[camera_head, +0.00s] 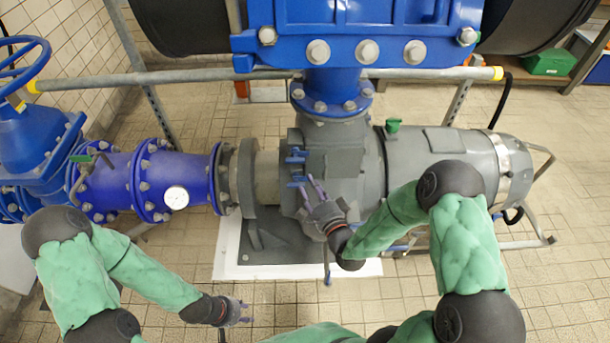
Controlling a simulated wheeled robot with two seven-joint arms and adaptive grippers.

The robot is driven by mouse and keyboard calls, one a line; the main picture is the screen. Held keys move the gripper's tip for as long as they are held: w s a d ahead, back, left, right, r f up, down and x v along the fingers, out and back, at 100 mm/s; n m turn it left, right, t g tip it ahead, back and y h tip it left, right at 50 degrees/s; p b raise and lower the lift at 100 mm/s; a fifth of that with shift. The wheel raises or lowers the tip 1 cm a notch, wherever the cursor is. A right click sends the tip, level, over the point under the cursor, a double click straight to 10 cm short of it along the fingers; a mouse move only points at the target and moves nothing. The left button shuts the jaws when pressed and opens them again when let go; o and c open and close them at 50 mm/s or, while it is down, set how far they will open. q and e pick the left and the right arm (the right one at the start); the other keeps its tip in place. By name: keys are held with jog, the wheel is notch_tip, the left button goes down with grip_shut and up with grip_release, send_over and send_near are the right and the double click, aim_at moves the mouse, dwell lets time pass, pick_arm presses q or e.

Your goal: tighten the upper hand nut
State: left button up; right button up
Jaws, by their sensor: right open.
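The upper hand nut (297,156) is a small blue winged piece on the front of the grey pump housing. A second blue hand nut (296,182) sits just below it, close to my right fingers. My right gripper (312,187) is open, its fingers pointing up at the housing just below and to the right of the upper nut. I see nothing between its fingers; whether they touch the lower nut I cannot tell. My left gripper (246,313) is low over the tiled floor, away from the nuts, and its small fingers do not show clearly whether they are apart.
A big blue housing (350,30) overhangs the top. A grey rail (190,76) crosses behind. The tiled floor (275,318) in front is open.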

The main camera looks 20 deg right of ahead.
jog(key=shift+s+d, duration=0.1)
jog(key=shift+s, duration=1.15)
